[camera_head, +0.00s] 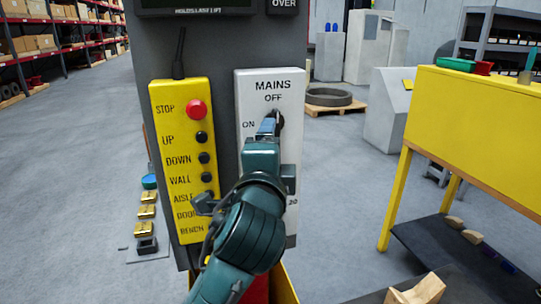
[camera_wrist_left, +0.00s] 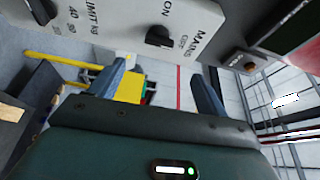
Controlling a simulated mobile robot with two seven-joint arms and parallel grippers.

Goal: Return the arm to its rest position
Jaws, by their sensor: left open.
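The white mains panel (camera_head: 255,88) is fixed to a dark grey post and marked MAINS, OFF and ON. Its black knob (camera_head: 280,118) is partly hidden behind my gripper in the head view. My left gripper (camera_head: 269,127) is in front of the panel, its arm reaching up from the bottom of the picture. In the left wrist view my left gripper (camera_wrist_left: 164,70) has its two fingers wide apart with nothing between them. The black mains knob (camera_wrist_left: 160,36) lies beyond the fingertips, apart from them. I cannot tell which mark the knob points to.
A yellow button box (camera_head: 182,125) with a red STOP button hangs just left of the panel, close to my arm. A second dark knob (camera_wrist_left: 41,10) is marked LIMIT kg. A yellow bench (camera_head: 475,125) stands to the right. Open floor (camera_head: 60,190) lies left.

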